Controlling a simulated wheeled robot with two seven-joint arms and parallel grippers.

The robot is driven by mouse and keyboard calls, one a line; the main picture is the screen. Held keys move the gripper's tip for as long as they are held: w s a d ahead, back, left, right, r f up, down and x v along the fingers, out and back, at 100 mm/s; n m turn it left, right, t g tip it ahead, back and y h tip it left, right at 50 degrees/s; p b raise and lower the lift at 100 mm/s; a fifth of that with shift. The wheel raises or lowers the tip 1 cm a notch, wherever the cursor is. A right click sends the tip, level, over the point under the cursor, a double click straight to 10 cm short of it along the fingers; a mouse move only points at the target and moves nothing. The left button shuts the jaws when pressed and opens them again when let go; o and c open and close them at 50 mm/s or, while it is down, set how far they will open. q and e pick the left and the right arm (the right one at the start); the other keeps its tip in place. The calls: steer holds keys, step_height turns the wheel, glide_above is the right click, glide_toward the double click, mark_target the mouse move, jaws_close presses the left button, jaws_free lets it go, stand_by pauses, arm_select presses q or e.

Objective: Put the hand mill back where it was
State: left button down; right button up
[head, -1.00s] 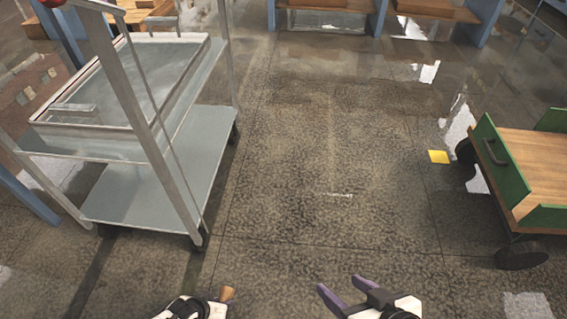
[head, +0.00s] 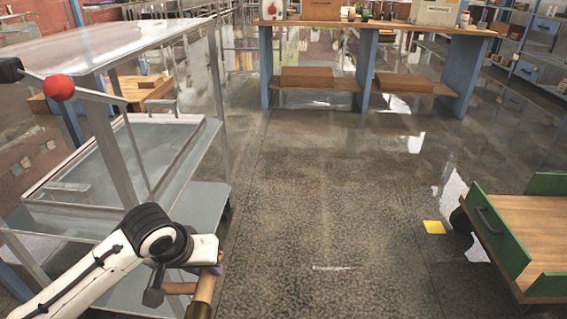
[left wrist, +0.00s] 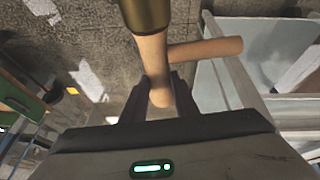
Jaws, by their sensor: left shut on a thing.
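The hand mill has a pale wooden body (left wrist: 152,60), a wooden side piece and a brass-coloured end. In the head view the mill (head: 203,290) is at the lower left, partly hidden by my wrist. My left gripper (head: 208,266) is shut on it and holds it above the floor, to the right of the grey metal trolley. In the left wrist view the wooden body lies between the two dark fingers. My right gripper is out of view.
A wooden workbench (head: 400,30) with several items is at the back. A green-sided cart (head: 500,240) stands at right, near a yellow floor patch (head: 434,227). The middle floor is clear.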

arm_select(q)
steer(key=s+a+f+v, duration=0.1)
steer(key=s+a+v, duration=0.1)
steer(key=v, duration=1.5)
step_height(320, 180, up, 20)
steer(key=p, duration=2.1)
steer(key=shift+w+r, duration=0.15)
steer(key=shift+w, duration=0.3)
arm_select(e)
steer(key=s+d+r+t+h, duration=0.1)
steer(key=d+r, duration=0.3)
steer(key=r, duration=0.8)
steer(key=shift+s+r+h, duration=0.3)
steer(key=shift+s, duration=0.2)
